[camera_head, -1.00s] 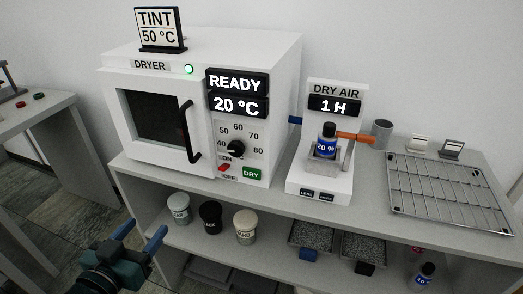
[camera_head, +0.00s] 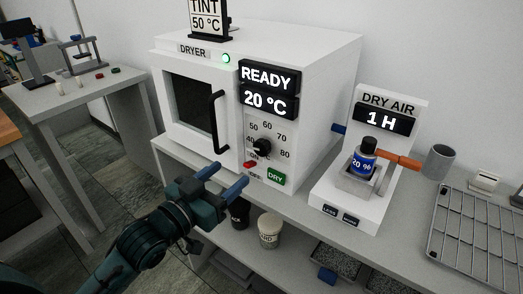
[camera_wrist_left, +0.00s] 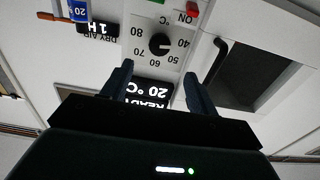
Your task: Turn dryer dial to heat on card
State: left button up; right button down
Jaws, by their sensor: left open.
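The white dryer (camera_head: 310,60) stands on the bench with its door shut. Its black dial (camera_head: 262,147) sits below the display, ringed by numbers from 40 to 80; its pointer is too small to read surely. The dial also shows upside down in the left wrist view (camera_wrist_left: 160,43), ahead of and between my fingers. The card (camera_head: 208,17) on top of the dryer reads TINT 50 °C. The display (camera_head: 268,88) reads READY 20 °C. My left gripper (camera_head: 222,179) is open and empty, in front of the dryer, apart from the dial.
The black door handle (camera_head: 216,122) juts out left of the dial. A red switch (camera_head: 250,164) and green DRY button (camera_head: 276,179) lie below it. The dry air unit (camera_head: 345,207) holds a blue bottle (camera_head: 363,158) at right. A wire rack (camera_head: 475,235) lies farther right.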

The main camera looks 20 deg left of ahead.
aim_at(260, 149)
pick_arm(q)
jog(key=x, duration=1)
jog(key=shift+w+d+p, duration=0.1)
jog(key=shift+w+p, duration=0.15)
jog(key=shift+p, duration=0.15)
jog(key=shift+w+d, duration=0.15)
jog(key=shift+w, duration=0.25)
jog(key=c, duration=1)
